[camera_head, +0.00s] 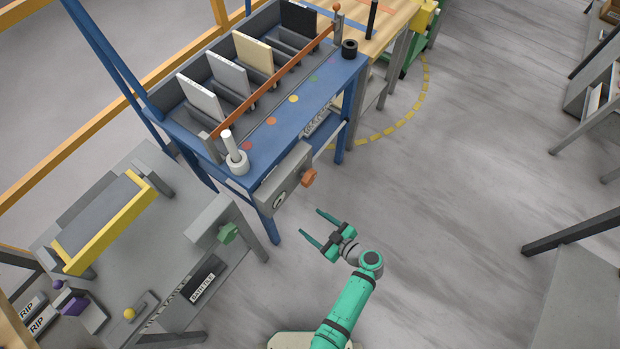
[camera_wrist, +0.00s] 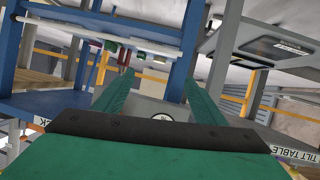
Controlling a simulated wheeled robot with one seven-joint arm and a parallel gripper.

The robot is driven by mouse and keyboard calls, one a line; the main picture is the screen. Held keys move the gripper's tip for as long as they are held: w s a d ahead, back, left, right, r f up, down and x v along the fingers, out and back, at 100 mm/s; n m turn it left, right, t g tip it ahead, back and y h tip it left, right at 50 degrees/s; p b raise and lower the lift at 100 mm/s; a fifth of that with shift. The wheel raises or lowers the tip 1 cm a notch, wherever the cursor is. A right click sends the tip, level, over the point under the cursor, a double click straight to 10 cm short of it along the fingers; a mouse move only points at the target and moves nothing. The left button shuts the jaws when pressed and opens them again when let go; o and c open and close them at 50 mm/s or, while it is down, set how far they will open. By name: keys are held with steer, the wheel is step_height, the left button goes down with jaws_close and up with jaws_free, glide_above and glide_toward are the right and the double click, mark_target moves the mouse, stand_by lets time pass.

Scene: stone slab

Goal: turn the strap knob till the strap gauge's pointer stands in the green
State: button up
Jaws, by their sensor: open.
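My gripper (camera_head: 310,222) is open and empty, in front of the box and apart from the knob. In the wrist view, the grey box (camera_wrist: 145,108) and part of the gauge (camera_wrist: 162,117) show between my gripper's fingers (camera_wrist: 158,78). The knob cannot be made out there.
The blue rack (camera_head: 300,110) holds several upright slabs behind an orange strap (camera_head: 275,82). A grey tilt table with a green knob (camera_head: 229,233) stands at the left. Open floor (camera_head: 450,200) lies to the right.

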mark_target(311, 180)
steer(key=w+d+r+n+t+y, duration=0.1)
steer(key=w+d+r+n+y, duration=0.5)
steer(key=r, duration=0.5)
steer(key=shift+h, duration=0.5)
steer(key=x, duration=0.9)
steer(key=shift+w+a+r, duration=0.1)
steer(key=shift+w, duration=0.45)
steer(key=c, duration=1)
